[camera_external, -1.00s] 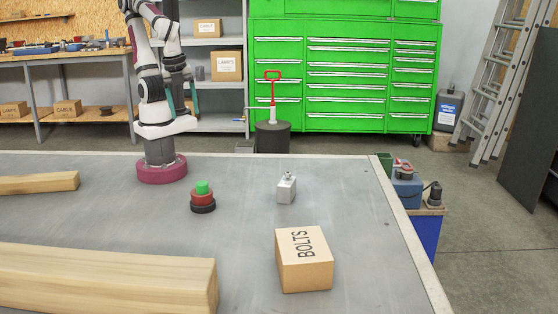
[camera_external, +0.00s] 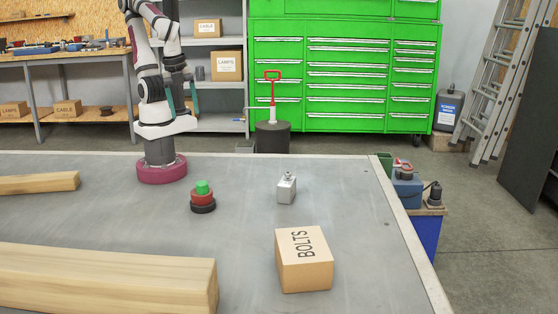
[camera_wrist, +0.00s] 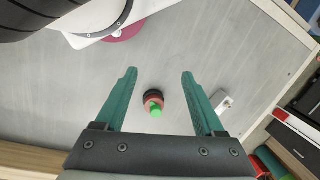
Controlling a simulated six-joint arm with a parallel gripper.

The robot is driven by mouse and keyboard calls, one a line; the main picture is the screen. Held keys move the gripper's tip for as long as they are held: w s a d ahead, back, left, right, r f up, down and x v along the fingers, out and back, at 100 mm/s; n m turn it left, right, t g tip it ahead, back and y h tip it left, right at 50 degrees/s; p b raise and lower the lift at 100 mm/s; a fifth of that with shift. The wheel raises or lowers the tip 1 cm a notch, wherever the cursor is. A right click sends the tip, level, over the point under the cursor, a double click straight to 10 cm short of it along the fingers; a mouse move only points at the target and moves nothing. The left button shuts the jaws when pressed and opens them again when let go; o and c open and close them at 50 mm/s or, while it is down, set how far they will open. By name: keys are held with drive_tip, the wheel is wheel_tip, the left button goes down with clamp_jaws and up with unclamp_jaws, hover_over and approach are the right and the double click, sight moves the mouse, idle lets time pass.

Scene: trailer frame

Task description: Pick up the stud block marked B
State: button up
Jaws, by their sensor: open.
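A small grey metal block (camera_external: 286,191) with a stud on top stands upright on the grey table, right of the middle. No letter B can be read on it. It also shows in the wrist view (camera_wrist: 222,103), just right of the right finger. My gripper (camera_external: 182,104) is raised high near my base, to the left of the block and well apart from it. In the wrist view my gripper (camera_wrist: 159,73) has its two teal fingers spread wide with nothing between their tips.
A green, red and black stacked piece (camera_external: 202,198) stands between my base and the block. A BOLTS carton (camera_external: 304,262) sits nearer the camera. Wooden beams (camera_external: 110,280) lie at left. The table (camera_external: 350,205) is clear around the block.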

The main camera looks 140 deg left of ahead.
drive_tip(key=shift+o, duration=1.1)
drive_tip(key=m+g+y, duration=0.2)
drive_tip(key=m, duration=0.4)
hover_over(286, 181)
drive_tip(key=w+d, duration=0.3)
drive_tip(key=d, duration=0.1)
wheel_tip(286, 181, down, 6)
drive_tip(key=x, duration=1.5)
drive_tip(key=shift+s+d+f, duration=0.15)
drive_tip(key=shift+d+f, duration=0.1)
drive_tip(key=shift+d, duration=0.05)
clamp_jaws()
